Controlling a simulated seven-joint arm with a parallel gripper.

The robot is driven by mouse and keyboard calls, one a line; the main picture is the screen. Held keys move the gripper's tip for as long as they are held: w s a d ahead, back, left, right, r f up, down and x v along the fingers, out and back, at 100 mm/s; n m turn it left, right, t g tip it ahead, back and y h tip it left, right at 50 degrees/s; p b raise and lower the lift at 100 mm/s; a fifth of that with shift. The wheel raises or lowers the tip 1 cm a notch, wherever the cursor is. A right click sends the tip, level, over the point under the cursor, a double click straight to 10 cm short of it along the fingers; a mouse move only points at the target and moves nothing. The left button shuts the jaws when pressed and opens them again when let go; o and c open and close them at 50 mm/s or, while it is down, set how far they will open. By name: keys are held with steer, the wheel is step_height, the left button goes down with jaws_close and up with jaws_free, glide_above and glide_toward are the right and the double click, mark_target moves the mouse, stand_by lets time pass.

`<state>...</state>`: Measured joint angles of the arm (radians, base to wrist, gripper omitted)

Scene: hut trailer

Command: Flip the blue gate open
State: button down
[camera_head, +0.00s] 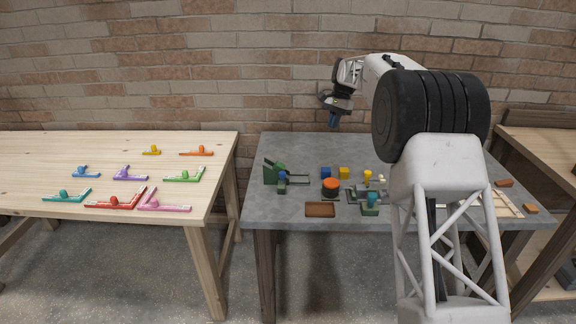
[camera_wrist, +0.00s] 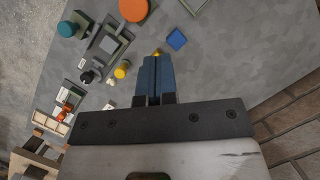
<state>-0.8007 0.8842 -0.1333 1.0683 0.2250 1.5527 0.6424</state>
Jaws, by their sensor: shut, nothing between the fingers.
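On the left table, a small flat blue piece (camera_head: 86,173) with a round knob lies among similar coloured pieces. On the grey table, a green fixture (camera_head: 270,172) at the left carries a small blue part (camera_head: 282,176). I cannot tell which of these blue parts is the gate. My gripper (camera_head: 333,122) hangs above the back of the grey table, fingers down, apart from everything. In the wrist view its blue fingers (camera_wrist: 157,62) are together and empty. A blue block (camera_wrist: 176,39) lies on the table beyond the fingertips; it also shows in the head view (camera_head: 326,173).
A yellow block (camera_head: 344,173), a dark round piece with an orange top (camera_head: 331,187), a brown tray (camera_head: 320,210) and a teal-knobbed fixture (camera_head: 370,203) stand on the grey table. A brick wall (camera_head: 250,70) is behind. The table's back left is clear.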

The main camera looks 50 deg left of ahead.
mark_target(283, 173)
steer(key=s+a+f, duration=0.5)
steer(key=a+f, duration=0.3)
steer(key=a, duration=0.3)
steer(key=shift+a+g+h, duration=0.3)
steer(key=shift+g, duration=0.1)
steer(key=shift+s+f, duration=0.1)
steer(key=shift+f, duration=0.05)
steer(key=x, duration=0.9)
steer(key=shift+s+d+f, duration=0.1)
steer(key=shift+s+f, duration=0.05)
steer(key=shift+s, duration=0.3)
steer(key=shift+s+d+f, duration=0.1)
steer(key=shift+s+f, duration=0.05)
steer(key=shift+s, duration=0.25)
steer(key=shift+s+d, duration=0.2)
steer(key=shift+s, duration=1)
steer(key=shift+s, duration=0.1)
steer(key=shift+s+d+f, duration=0.15)
steer(key=shift+s+d, duration=1.85)
steer(key=shift+d, duration=0.05)
